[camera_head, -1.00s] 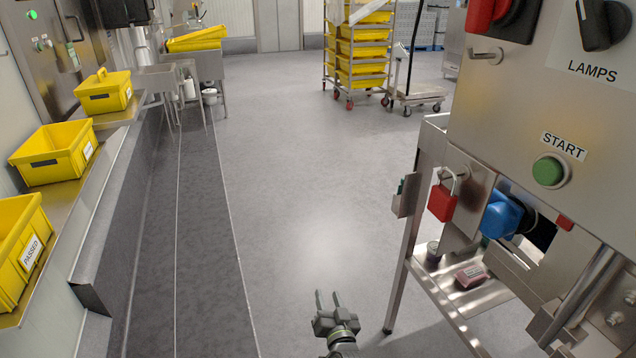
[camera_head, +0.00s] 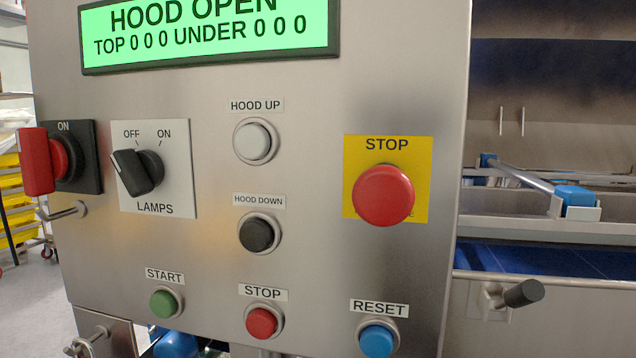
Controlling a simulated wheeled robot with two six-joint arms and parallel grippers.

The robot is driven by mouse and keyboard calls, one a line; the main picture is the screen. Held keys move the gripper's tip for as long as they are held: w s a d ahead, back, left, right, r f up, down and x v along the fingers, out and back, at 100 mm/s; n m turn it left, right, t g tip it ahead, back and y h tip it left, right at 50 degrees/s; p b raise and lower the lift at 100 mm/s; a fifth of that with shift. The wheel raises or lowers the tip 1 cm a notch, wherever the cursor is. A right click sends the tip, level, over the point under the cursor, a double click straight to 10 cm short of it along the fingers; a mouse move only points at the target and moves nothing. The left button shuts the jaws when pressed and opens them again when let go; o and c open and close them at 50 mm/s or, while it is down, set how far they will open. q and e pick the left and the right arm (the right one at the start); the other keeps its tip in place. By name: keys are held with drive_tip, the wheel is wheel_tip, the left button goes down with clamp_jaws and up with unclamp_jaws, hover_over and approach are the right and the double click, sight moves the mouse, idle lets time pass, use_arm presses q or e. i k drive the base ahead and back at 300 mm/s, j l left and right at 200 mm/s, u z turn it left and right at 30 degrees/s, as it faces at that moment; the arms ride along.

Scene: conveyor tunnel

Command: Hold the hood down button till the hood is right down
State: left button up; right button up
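The black HOOD DOWN button (camera_head: 257,234) sits in a metal ring in the middle of the steel control panel (camera_head: 220,100), below the white HOOD UP button (camera_head: 255,142). Nothing touches it. The green display (camera_head: 208,32) at the top reads HOOD OPEN, TOP 0 0 0 UNDER 0 0 0. The hood itself cannot be made out for certain. Neither of my grippers shows in the head view now.
A red emergency STOP (camera_head: 383,195) on yellow is to the right. Below are green START (camera_head: 164,304), red STOP (camera_head: 262,322) and blue RESET (camera_head: 379,340) buttons. A LAMPS knob (camera_head: 138,172) and red ON switch (camera_head: 50,160) stick out at left.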

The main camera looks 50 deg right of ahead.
sight(256, 235)
drive_tip(key=l+z, duration=0.1)
drive_tip(key=z, duration=1.15)
